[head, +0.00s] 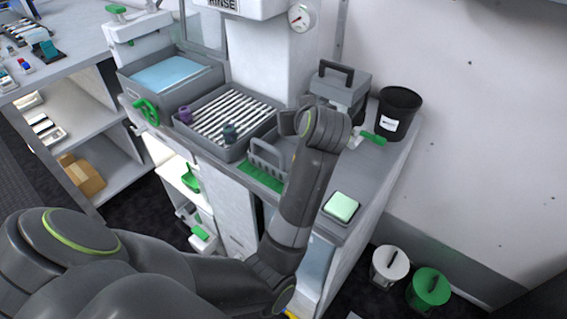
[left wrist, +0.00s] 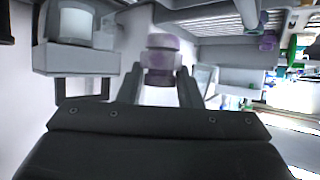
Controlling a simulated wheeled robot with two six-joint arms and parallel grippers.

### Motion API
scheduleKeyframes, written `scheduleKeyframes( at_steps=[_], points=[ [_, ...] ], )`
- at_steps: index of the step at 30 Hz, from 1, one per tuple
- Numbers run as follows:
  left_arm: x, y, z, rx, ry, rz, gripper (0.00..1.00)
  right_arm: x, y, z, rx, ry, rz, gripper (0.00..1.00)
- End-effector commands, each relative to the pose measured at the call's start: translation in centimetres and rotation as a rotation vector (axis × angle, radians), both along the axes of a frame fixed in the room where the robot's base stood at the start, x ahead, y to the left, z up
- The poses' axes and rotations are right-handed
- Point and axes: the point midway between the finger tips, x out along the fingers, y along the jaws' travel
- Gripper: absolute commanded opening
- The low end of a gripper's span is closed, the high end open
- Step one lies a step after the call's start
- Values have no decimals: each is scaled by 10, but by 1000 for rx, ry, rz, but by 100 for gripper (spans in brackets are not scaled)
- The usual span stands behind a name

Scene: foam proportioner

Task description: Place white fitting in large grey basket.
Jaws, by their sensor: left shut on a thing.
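In the left wrist view my left gripper (left wrist: 158,82) is shut on a pale white-lavender fitting with a purple band (left wrist: 161,58). In the head view my left wrist is over the right part of the counter and hides the fitting and fingertips. A grey basket with an upright handle (head: 268,160) stands just left of my forearm. A larger grey box with a dark handle (head: 340,84) stands behind my wrist; a grey box with a handle also shows at left in the left wrist view (left wrist: 75,60). I cannot tell which is the task's basket. My right gripper is not in view.
A grey tray with a striped rack (head: 222,118) holds a purple fitting (head: 185,115) and a dark fitting (head: 230,132). A blue-filled basin (head: 165,74) is further left. A black bin (head: 397,108) stands at the right end. A pale green pad (head: 342,206) lies at the front.

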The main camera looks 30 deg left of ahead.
Motion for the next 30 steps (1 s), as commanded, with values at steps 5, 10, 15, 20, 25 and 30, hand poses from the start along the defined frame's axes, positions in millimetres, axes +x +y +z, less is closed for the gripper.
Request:
scheduleKeyframes(
  at_steps=[5,10,15,20,25,30],
  points=[
    [9,20,-12,7,2,347,10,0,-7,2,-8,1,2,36],
    [8,30,-13,6,-4,590,10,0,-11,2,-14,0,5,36],
    [6,34,-14,3,-2,706,10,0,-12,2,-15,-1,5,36],
    [4,34,-39,3,3,727,10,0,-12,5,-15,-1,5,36],
    [5,34,-67,1,1,724,10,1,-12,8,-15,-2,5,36],
    [5,34,-83,1,1,723,10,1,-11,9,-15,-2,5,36]
  ],
)
